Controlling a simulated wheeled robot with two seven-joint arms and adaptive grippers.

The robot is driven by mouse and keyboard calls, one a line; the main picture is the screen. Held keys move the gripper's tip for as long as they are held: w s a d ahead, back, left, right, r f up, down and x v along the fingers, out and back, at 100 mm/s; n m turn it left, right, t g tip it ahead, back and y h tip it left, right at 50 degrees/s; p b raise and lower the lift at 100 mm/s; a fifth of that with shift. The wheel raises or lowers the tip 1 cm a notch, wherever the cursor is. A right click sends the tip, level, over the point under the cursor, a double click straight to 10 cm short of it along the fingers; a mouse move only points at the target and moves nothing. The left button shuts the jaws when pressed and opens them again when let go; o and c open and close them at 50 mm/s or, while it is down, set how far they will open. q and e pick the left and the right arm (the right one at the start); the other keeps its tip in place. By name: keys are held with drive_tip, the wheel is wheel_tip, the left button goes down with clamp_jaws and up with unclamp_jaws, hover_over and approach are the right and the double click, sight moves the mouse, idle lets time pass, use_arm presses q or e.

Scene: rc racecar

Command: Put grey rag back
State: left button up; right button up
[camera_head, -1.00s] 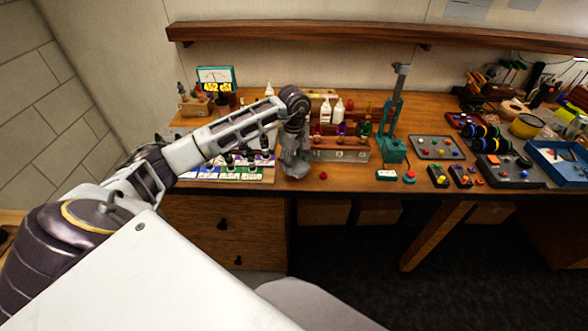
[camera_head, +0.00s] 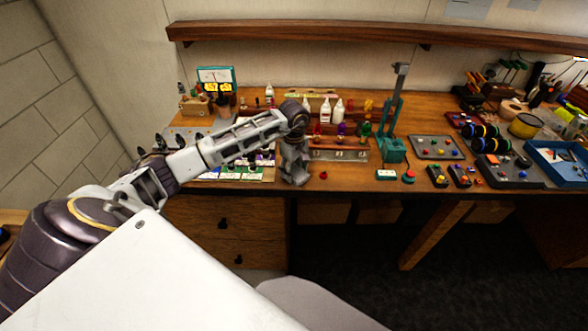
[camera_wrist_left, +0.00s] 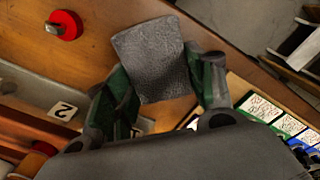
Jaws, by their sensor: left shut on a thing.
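The grey rag (camera_wrist_left: 152,58) is a small, roughly square textured cloth between the green fingers of my left gripper (camera_wrist_left: 160,84) in the left wrist view. The gripper is shut on it. In the head view, my left gripper (camera_head: 292,170) points down near the front edge of the wooden bench (camera_head: 410,186), just left of the rack of bottles. I cannot make out the rag clearly in the head view. My right gripper is not in view.
A red button-like piece (camera_head: 323,175) lies right of the gripper; it also shows in the wrist view (camera_wrist_left: 64,26). The bottle rack (camera_head: 340,155) and a green press (camera_head: 391,145) stand to the right. Cards (camera_head: 250,174) lie left, partly behind my arm.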

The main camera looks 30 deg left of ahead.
sight(294, 171)
use_arm(q)
drive_tip(key=shift+f, duration=0.15)
drive_tip(key=o, duration=1)
drive_tip(key=shift+r, duration=0.2)
wheel_tip(294, 171, up, 12)
drive_tip(key=shift+b, duration=1)
